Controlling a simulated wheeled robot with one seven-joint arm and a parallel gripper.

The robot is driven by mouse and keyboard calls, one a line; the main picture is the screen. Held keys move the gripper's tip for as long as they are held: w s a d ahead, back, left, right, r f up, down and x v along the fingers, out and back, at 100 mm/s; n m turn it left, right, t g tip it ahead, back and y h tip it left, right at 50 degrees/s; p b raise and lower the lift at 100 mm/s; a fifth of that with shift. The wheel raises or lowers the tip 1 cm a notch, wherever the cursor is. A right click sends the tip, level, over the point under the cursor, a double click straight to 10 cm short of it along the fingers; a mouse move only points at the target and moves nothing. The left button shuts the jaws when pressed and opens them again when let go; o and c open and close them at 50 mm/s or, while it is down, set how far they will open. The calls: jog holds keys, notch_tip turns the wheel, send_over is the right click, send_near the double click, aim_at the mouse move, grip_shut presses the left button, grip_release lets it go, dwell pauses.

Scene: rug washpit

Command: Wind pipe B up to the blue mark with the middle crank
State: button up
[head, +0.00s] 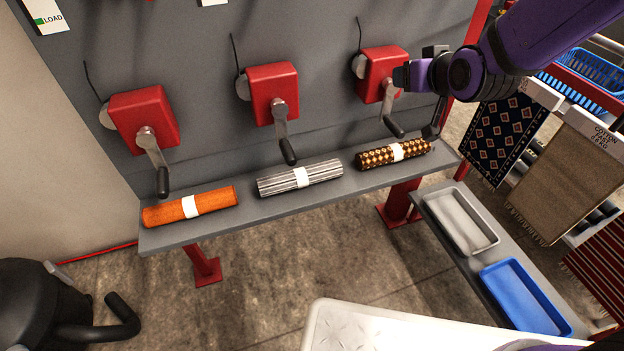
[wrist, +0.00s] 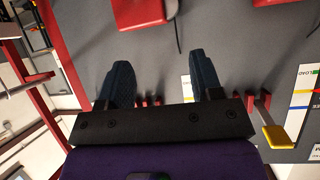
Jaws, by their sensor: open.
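The middle crank (head: 284,131) sits on a red box on the grey back panel in the head view. Its arm slants down to a dark handle above the ledge. My gripper (wrist: 162,78) shows in the wrist view with its two dark fingers apart and nothing between them. In the head view it is at the upper right, by the right crank (head: 391,109), well away from the middle one. The left crank (head: 153,158) hangs down too. White strips with coloured bands (wrist: 301,100) show at the right of the wrist view. I cannot tell which belongs to pipe B.
Orange (head: 217,201), grey striped (head: 322,176) and brown patterned (head: 377,158) rolls lie on the ledge (head: 245,221). A grey tray (head: 458,246) and blue tray (head: 525,295) stand at the lower right, below hanging rugs (head: 503,137). A yellow-ended lever (wrist: 274,137) shows in the wrist view.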

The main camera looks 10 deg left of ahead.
jog(key=a+f+n+y, duration=0.1)
jog(key=a+f, duration=0.4)
jog(key=n+t+y, duration=0.2)
jog(key=n+y, duration=0.1)
jog(key=y, duration=0.4)
send_near(279, 143)
jog(key=shift+n, duration=0.3)
jog(key=shift+r+x, duration=0.15)
jog(key=shift+x, duration=1)
jog(key=shift+r+x, duration=0.1)
jog(key=shift+x, duration=1.05)
